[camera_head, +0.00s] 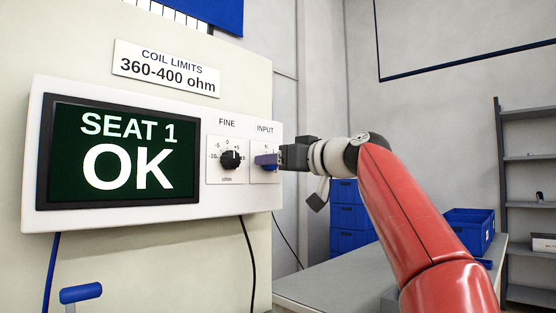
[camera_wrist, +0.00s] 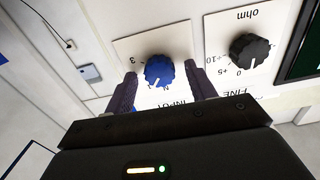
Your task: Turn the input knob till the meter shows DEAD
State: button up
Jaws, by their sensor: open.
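The meter (camera_head: 124,153) is a white wall unit whose dark screen reads "SEAT 1 OK". The blue input knob (camera_wrist: 159,70) shows in the wrist view on its plate, with a white pointer line and numbers around it. In the head view my gripper mostly hides this knob. My gripper (camera_wrist: 162,88) is open, with one finger on each side of the knob. Whether the fingers touch it, I cannot tell. In the head view my gripper (camera_head: 268,161) is at the INPUT plate. The black fine knob (camera_head: 230,160) sits left of it.
A sign (camera_head: 167,68) above the meter reads "COIL LIMITS 360-400 ohm". The fine knob also shows close beside my gripper in the wrist view (camera_wrist: 248,52). A blue lever (camera_head: 81,293) is below the meter. A grey table (camera_head: 325,285) and blue bins (camera_head: 350,217) are at the right.

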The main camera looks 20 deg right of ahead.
jog(key=shift+c, duration=0.3)
jog(key=c, duration=0.9)
jog(key=shift+m, duration=0.4)
jog(key=shift+m+b, duration=0.3)
jog(key=shift+m, duration=3.2)
jog(key=o, duration=1)
jog(key=shift+c, duration=0.2)
